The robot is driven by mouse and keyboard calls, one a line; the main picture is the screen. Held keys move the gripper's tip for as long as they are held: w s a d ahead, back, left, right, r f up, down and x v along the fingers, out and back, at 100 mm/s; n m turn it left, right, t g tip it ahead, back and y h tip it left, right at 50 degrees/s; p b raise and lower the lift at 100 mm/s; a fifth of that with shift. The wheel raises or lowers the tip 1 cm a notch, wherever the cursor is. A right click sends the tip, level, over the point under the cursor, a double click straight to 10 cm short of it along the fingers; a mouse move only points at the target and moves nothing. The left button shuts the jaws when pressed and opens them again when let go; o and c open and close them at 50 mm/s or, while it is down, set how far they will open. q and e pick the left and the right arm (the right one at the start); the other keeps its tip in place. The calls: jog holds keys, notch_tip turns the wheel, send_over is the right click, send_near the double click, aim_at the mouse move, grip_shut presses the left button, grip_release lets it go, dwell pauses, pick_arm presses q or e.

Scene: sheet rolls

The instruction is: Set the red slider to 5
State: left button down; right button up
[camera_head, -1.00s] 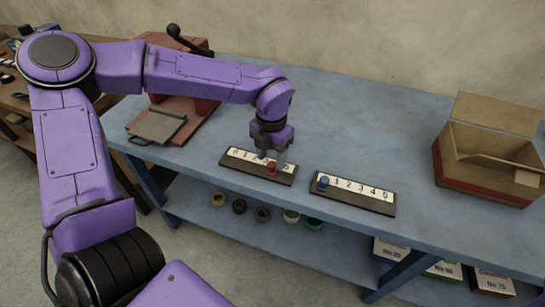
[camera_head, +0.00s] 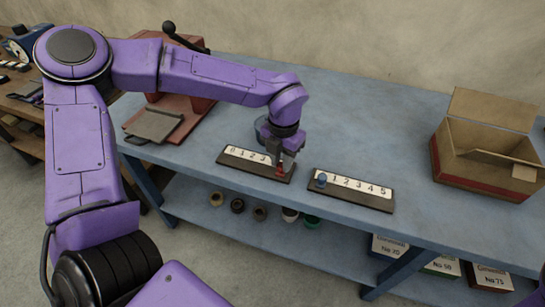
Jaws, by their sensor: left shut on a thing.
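The red slider (camera_head: 280,171) is a small red knob on the left slider board (camera_head: 230,163), which has a white number strip. My left gripper (camera_head: 283,163) comes down from above and is shut on the red slider. The slider stands near the right end of its strip. The numbers 0 to 3 show left of the gripper; the higher ones are hidden behind it. My right gripper is out of view.
A second board (camera_head: 350,200) with a blue slider (camera_head: 321,181) at its left end lies just to the right. An open cardboard box (camera_head: 450,165) stands farther right. A red machine (camera_head: 180,112) with a lever stands behind on the left. Several rolls lie on the lower shelf.

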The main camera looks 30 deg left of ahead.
pick_arm(q)
jog(key=c, duration=1.3)
grip_release()
jog(key=shift+d, duration=0.1)
jog(key=o, duration=0.4)
jog(key=shift+d, duration=0.15)
jog(key=shift+r, duration=0.3)
notch_tip(320, 180, up, 10)
